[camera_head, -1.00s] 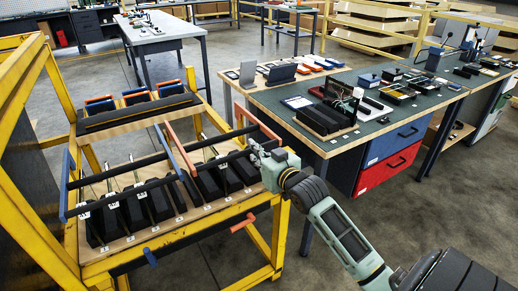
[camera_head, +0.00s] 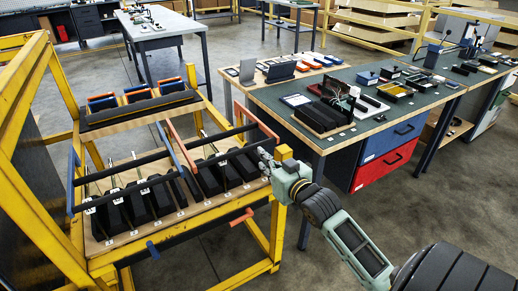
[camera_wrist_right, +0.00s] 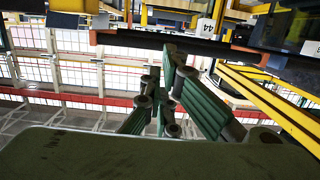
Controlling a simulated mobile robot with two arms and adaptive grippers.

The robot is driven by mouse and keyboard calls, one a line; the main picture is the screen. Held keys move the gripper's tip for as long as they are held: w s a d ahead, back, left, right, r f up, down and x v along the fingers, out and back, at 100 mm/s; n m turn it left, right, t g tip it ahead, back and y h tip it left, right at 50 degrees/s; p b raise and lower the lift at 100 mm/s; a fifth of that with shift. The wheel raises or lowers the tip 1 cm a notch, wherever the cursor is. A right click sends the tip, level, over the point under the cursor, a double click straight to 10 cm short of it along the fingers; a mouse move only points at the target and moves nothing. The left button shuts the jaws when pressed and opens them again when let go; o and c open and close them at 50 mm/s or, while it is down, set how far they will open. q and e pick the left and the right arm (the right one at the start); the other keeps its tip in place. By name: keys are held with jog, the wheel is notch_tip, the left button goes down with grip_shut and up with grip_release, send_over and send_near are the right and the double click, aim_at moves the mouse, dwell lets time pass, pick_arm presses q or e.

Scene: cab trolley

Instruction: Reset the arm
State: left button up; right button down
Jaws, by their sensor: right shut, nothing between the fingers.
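My right gripper (camera_head: 264,154) is shut and empty at the front right corner of the yellow trolley (camera_head: 190,222). In the head view it is just right of the last black block in the trolley's row, close to the yellow corner post (camera_head: 283,152). I cannot tell whether it touches the trolley. In the right wrist view, its green and black finger links (camera_wrist_right: 175,95) show with nothing between them. My right arm reaches in from the lower right. My left gripper is not in view.
The trolley holds a row of black blocks (camera_head: 155,195) under black bars with red and blue end frames. A green-topped workbench (camera_head: 270,97) with tools and blue and red drawers (camera_head: 385,165) stands right of the trolley. Floor (camera_head: 440,205) is clear at the right.

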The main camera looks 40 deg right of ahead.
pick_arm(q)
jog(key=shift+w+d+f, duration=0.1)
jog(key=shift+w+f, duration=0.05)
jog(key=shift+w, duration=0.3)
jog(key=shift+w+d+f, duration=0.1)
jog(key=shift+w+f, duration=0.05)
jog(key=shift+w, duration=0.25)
pick_arm(e)
jog(key=s, duration=0.1)
jog(key=s+f, duration=0.1)
jog(key=s, duration=0.1)
jog(key=shift+a+f, duration=0.15)
jog(key=shift+f, duration=0.15)
jog(key=shift+f, duration=0.1)
